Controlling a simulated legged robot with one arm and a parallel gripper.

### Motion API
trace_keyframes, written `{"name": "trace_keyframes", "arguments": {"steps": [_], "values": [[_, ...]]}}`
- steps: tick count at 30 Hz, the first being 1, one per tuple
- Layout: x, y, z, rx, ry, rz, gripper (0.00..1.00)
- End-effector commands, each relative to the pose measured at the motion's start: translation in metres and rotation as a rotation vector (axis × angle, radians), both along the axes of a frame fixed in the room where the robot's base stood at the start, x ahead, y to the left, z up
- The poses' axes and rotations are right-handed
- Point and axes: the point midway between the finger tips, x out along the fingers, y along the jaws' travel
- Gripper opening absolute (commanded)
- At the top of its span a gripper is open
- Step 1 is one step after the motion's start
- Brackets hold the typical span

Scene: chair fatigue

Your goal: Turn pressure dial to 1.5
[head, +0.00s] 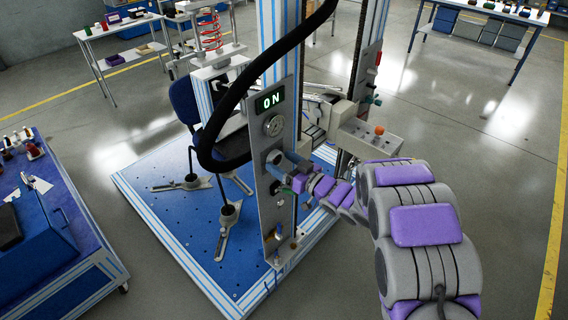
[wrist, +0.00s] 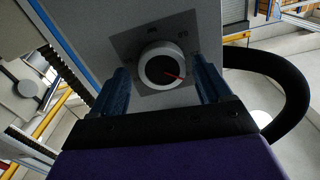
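The pressure dial (wrist: 160,66) is a round knob with a pale rim, a dark face and a red pointer, set on a dark square plate. In the wrist view its pointer points to the right and slightly down; the plate's markings are too small to read. My gripper (wrist: 164,88) is open, with one blue finger on each side of the dial and a gap to it on both sides.
A lit display (head: 270,101) on the panel reads ON. A thick black hose (head: 207,140) loops beside the panel, and it also shows at the right in the wrist view (wrist: 296,85). The panel stands on a blue platform (head: 160,210). A blue workbench (head: 75,225) is at the left.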

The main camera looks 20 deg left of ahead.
Motion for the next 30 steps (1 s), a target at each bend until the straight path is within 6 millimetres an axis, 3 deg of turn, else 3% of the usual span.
{"name": "trace_keyframes", "arguments": {"steps": [2,15,23,30], "values": [[-0.0001,0.0011,-0.0006,-0.001,0.000,0.001,0.70],[-0.0009,-0.0030,-0.0001,0.000,0.001,0.001,0.28],[-0.0012,-0.0059,0.0004,-0.005,-0.013,0.000,0.28],[-0.0007,-0.0077,0.0012,-0.073,-0.182,-0.002,0.28]]}}
